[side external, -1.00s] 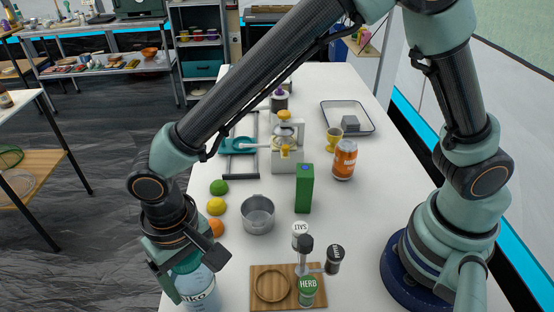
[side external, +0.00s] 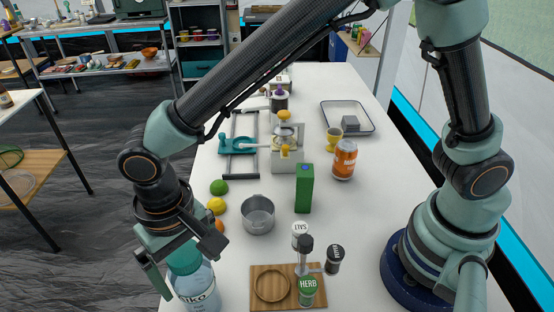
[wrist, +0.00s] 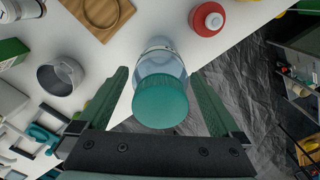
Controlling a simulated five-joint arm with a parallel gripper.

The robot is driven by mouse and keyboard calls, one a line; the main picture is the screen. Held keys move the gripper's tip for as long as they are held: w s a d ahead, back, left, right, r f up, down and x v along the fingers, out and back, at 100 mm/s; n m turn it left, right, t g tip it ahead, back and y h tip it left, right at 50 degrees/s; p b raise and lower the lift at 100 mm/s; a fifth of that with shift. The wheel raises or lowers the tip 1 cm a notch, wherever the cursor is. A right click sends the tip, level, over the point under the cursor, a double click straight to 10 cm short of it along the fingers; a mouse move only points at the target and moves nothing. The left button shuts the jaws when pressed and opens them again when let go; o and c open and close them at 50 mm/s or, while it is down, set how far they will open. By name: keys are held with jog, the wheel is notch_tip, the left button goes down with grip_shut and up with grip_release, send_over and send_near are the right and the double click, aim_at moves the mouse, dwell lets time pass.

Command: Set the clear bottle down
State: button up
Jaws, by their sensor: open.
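The clear bottle (side external: 200,292) stands upright on the white table near its left front edge in the side view, with a teal cap and a dark label. In the wrist view the bottle (wrist: 160,62) shows between the fingers, cap toward the camera. My gripper (side external: 180,262) is open around the cap in the side view, its fingers on either side. In the wrist view the gripper (wrist: 165,100) has visible gaps between both fingers and the cap. The bottle's base is cut off at the bottom of the side view.
A metal pot (side external: 258,214) and fruit (side external: 217,206) are behind. A red-capped bottle (wrist: 207,20) stands near the table edge.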

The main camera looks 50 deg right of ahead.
notch_tip(320, 180, up, 9)
jog(key=shift+f, duration=0.1)
jog(key=shift+w+d+r, duration=0.1)
jog(key=shift+d+r, duration=0.05)
jog(key=shift+r, duration=0.1)
jog(key=d+r+t, duration=0.2)
jog(key=d, duration=1.4)
jog(key=d+r+t, duration=0.3)
jog(key=d, duration=1.3)
jog(key=shift+w+r+t, duration=0.15)
jog(key=shift+w+t, duration=0.05)
jog(key=shift+t, duration=0.1)
